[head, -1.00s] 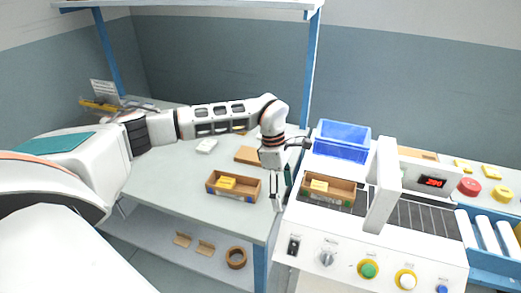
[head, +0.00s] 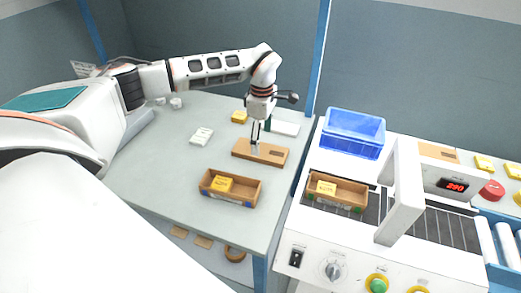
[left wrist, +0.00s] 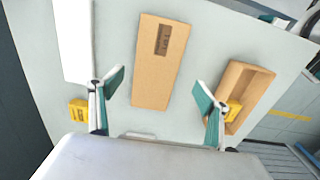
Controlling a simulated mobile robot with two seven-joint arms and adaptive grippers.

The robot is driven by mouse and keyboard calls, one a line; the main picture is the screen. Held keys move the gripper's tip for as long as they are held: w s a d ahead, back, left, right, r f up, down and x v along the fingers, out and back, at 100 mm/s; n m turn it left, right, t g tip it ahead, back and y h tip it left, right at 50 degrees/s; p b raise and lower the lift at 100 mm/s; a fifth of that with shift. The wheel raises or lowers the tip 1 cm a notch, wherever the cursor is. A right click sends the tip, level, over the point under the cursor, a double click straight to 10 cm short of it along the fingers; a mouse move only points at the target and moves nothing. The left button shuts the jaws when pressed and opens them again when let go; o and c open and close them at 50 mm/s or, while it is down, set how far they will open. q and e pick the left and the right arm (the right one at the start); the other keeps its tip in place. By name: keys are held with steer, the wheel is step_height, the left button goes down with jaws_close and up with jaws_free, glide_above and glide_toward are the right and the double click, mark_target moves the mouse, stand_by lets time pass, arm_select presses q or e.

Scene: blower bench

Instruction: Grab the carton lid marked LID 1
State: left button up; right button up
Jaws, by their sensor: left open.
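The carton lid (head: 274,155) is a flat brown board lying on the grey table, behind an open carton. In the left wrist view the lid (left wrist: 158,75) carries a dark label with small lettering that seems to read LID 1. My left gripper (head: 260,141) is above the lid, pointing down. In the left wrist view its two teal-padded fingers (left wrist: 159,88) are spread apart, one on each side of the lid, with nothing between them held. Whether the fingertips touch the table cannot be told. My right gripper is not in view.
An open carton (head: 247,196) with a yellow pack stands in front of the lid. Another carton (head: 350,193) sits on the white machine (head: 310,222), right of the table. A blue bin (head: 352,135) stands behind it. A white flat item (head: 286,128) and yellow block (head: 239,117) lie behind the lid.

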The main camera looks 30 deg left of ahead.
mark_target(271, 155)
arm_select(q)
steer(key=f, duration=0.5)
steer(key=shift+w+a, duration=0.25)
steer(key=shift+a, duration=0.15)
steer(key=shift+c, duration=0.2)
steer(key=c, duration=1.1)
